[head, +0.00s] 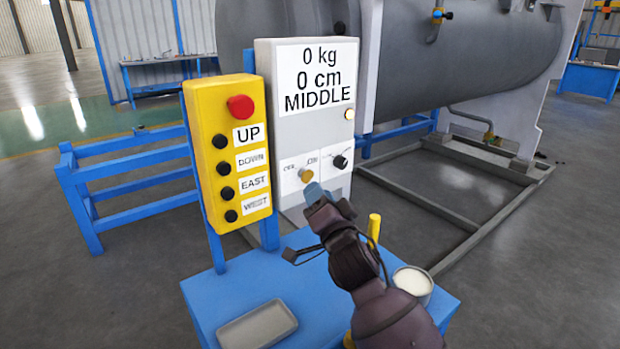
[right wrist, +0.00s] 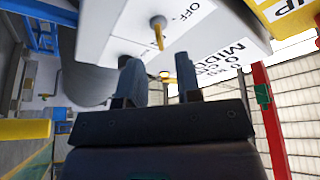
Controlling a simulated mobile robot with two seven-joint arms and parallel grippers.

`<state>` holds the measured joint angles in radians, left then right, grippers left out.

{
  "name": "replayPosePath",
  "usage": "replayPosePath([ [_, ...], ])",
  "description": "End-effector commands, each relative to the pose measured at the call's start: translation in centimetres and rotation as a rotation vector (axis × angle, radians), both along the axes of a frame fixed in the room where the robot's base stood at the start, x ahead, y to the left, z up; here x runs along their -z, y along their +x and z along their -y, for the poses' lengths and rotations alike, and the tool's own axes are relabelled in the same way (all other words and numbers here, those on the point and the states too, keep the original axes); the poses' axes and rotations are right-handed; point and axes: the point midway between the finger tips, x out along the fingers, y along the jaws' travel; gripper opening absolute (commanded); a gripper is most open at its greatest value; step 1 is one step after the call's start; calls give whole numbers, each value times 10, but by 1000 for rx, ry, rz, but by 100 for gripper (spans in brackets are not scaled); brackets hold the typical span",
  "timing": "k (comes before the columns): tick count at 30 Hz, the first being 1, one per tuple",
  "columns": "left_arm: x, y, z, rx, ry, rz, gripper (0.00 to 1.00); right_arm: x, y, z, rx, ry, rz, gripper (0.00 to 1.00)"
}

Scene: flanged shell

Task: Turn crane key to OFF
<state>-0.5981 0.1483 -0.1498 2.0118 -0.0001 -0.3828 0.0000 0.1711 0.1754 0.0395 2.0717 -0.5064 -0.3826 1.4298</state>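The brass crane key (head: 306,175) sits on the lower front of the light grey control box (head: 285,130), between an OFF label on its left and an ON label on its right. I cannot tell clearly which label it points to. It also shows in the right wrist view (right wrist: 158,32), sticking out from the panel. My right gripper (head: 316,192) is just below and in front of the key. In the right wrist view its two fingers (right wrist: 158,68) are apart and empty, with the key just beyond the tips. My left gripper is not in view.
A black knob (head: 340,162) is right of the key. A yellow button box (head: 228,150) with a red button (head: 240,107) stands left. A blue table (head: 235,285) below holds a grey tray (head: 257,325), a round container (head: 412,282) and a yellow post (head: 374,228).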

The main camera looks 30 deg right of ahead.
Motion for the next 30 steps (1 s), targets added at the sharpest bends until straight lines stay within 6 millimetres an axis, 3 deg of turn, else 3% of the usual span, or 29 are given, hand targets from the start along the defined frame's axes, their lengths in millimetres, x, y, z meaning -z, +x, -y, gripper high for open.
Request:
replayPosePath([
  [9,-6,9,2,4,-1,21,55,-12,42,6,0,-2,0,32],
  [23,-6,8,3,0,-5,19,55,-14,52,8,-1,0,-1,32],
  [28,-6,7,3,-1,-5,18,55,-14,51,8,-1,0,-1,6],
  [30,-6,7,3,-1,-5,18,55,-14,51,8,-1,0,-1,0],
])
